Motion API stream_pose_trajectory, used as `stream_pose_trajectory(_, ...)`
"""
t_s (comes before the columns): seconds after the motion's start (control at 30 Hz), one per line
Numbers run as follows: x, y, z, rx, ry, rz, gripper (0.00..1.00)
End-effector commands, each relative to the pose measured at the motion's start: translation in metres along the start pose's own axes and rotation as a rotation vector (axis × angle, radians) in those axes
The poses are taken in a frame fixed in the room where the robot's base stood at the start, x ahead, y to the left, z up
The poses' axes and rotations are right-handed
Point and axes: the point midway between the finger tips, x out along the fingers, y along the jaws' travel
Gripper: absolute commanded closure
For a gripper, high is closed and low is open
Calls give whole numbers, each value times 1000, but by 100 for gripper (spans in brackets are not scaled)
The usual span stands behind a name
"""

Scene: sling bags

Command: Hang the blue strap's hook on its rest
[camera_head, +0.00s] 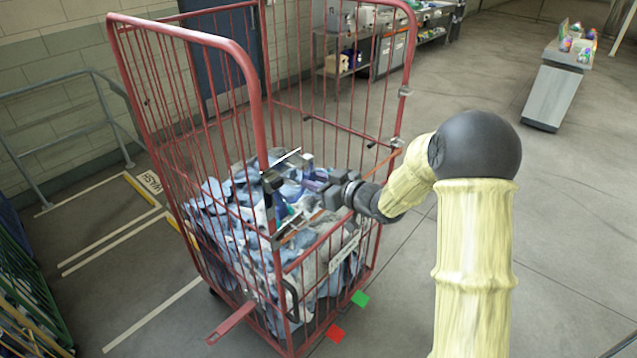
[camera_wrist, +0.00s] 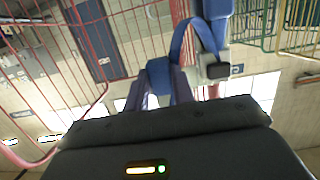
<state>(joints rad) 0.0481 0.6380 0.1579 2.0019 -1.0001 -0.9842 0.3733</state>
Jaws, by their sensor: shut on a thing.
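My gripper (camera_head: 305,184) reaches over the front of the red cage trolley, above the laundry. In the wrist view its two purplish fingers (camera_wrist: 161,82) are shut on the blue strap (camera_wrist: 184,36). The strap loops up from the fingers and bends over to the right. A dark end piece (camera_wrist: 217,70) shows beside the loop, by a pale grey part; I cannot tell whether it is the hook. In the head view a bit of blue (camera_head: 281,207) shows below the gripper, by the trolley's front post. I cannot make out the hook's rest.
The red cage trolley (camera_head: 262,95) has tall barred sides and a low front with a red bar. Blue and white laundry (camera_head: 235,230) fills its lower part. Open floor lies to the right.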

Motion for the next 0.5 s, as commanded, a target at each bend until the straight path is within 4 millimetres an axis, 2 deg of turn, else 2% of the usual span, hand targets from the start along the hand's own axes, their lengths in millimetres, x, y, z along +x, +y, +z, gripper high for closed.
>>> stream_pose_trajectory(0.5, 17, 0, -3, 0, 1, 0, 100)
